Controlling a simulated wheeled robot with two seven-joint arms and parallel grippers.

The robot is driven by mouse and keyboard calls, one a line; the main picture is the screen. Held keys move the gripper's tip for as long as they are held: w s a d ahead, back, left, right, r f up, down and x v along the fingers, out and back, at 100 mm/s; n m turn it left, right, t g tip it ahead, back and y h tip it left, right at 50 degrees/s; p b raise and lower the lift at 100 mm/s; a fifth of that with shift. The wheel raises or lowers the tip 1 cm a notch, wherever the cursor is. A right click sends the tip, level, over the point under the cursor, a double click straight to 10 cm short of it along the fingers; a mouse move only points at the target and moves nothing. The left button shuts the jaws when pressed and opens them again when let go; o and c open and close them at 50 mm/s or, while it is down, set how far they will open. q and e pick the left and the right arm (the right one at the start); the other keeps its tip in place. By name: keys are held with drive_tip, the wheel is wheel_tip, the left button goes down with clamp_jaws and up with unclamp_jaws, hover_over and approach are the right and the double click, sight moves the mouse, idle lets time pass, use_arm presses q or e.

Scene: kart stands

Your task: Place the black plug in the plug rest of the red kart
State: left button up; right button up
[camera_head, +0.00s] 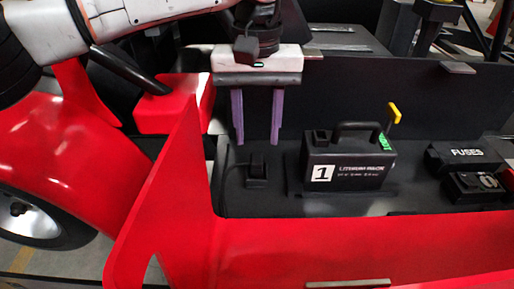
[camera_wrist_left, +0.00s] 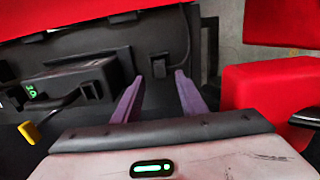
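My left gripper (camera_head: 257,142) comes down from above into the red kart (camera_head: 300,245). Its two purple fingers are apart with nothing between them; they also show in the left wrist view (camera_wrist_left: 157,76). Below the fingertips a small black plug-like piece (camera_head: 257,168) stands on the dark kart floor, with a thin black cable curving off to its left. In the left wrist view it shows (camera_wrist_left: 160,66) just beyond the fingers, apart from them. I cannot tell the plug from its rest there, as both are black. My right gripper is not in view.
A black battery (camera_head: 345,165) marked 1, with a handle and a yellow lever (camera_head: 394,113), stands right of the gripper. A fuse box (camera_head: 466,155) is farther right. A red upright panel (camera_head: 165,190) rises at the left. A dark wall (camera_head: 430,95) stands behind.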

sight(257, 159)
use_arm(q)
drive_tip(key=shift+r, duration=2.35)
